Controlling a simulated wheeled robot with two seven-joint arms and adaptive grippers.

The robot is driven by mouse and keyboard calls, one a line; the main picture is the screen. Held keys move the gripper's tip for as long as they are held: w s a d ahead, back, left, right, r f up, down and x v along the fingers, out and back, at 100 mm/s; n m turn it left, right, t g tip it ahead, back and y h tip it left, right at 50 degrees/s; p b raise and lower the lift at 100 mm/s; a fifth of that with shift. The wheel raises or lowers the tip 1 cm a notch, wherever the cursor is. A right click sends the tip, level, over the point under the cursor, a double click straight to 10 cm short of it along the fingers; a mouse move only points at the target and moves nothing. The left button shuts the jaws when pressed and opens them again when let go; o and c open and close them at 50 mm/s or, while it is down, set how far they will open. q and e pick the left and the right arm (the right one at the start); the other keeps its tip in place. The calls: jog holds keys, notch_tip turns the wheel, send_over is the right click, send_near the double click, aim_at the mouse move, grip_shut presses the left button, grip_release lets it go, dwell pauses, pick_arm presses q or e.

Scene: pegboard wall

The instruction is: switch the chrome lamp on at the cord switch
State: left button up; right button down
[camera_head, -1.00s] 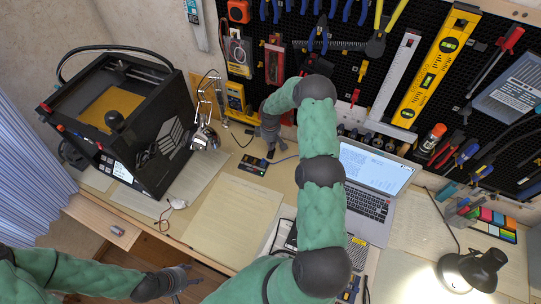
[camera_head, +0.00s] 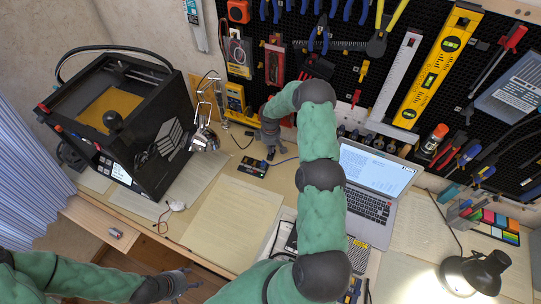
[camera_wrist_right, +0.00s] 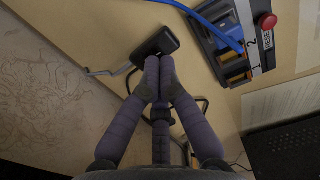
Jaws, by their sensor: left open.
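The chrome lamp (camera_head: 204,136) stands beside the black printer, its jointed arm rising at the back of the desk. I cannot tell whether it is lit. A small black oblong piece (camera_wrist_right: 155,46), which looks like the cord switch, lies on the desk with a thin cord at it; it also shows in the head view (camera_head: 270,154). My right gripper (camera_wrist_right: 158,68) is shut, fingertips together at the near edge of this piece, touching or just above it. My left gripper (camera_head: 188,280) is open and empty, low at the left, before the desk's front edge.
A device with a red button and blue cable (camera_wrist_right: 233,40) lies close to my right gripper. A black printer (camera_head: 130,125) stands at left, a laptop (camera_head: 370,185) and a lit black lamp (camera_head: 474,272) at right. Paper sheets (camera_head: 233,220) cover the desk's middle.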

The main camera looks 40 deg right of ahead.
jog(key=shift+f+b, duration=0.8)
jog(key=shift+f, duration=0.2)
dwell(1.2)
jog(key=shift+s+a+f+b, duration=0.15)
jog(key=shift+f+b, duration=0.1)
jog(key=shift+b, duration=0.1)
jog(key=shift+r, duration=0.3)
jog(key=shift+w+d+r+p, duration=0.2)
jog(key=shift+r+p, duration=0.45)
jog(key=shift+r, duration=0.1)
jog(key=shift+s+r+p, duration=0.1)
jog(key=shift+r+p, duration=0.95)
jog(key=shift+r, duration=1.35)
